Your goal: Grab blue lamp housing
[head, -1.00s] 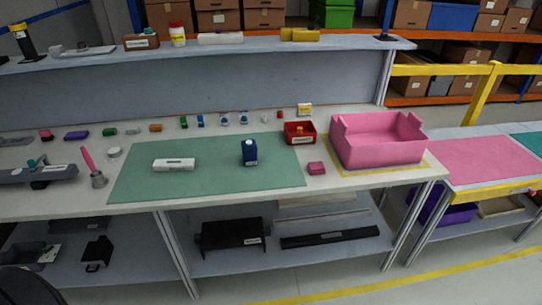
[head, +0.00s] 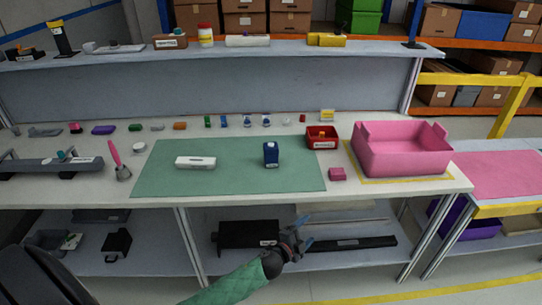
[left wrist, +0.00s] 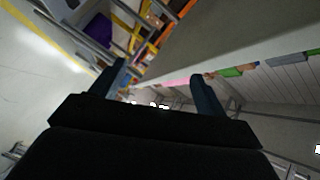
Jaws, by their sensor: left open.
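The blue lamp housing (head: 271,155) stands upright on the green mat (head: 225,180), right of its middle, in the head view. My left gripper (head: 301,238) is in front of the table, below the tabletop edge, and well apart from the housing. It is open and empty. In the left wrist view its two fingers (left wrist: 160,85) stand wide apart with nothing between them. The housing cannot be made out in the left wrist view. My right gripper is in neither view.
A white box-like part (head: 195,162) lies on the mat left of the housing. Several small parts line the back. The table's front edge (head: 400,191) lies above my gripper.

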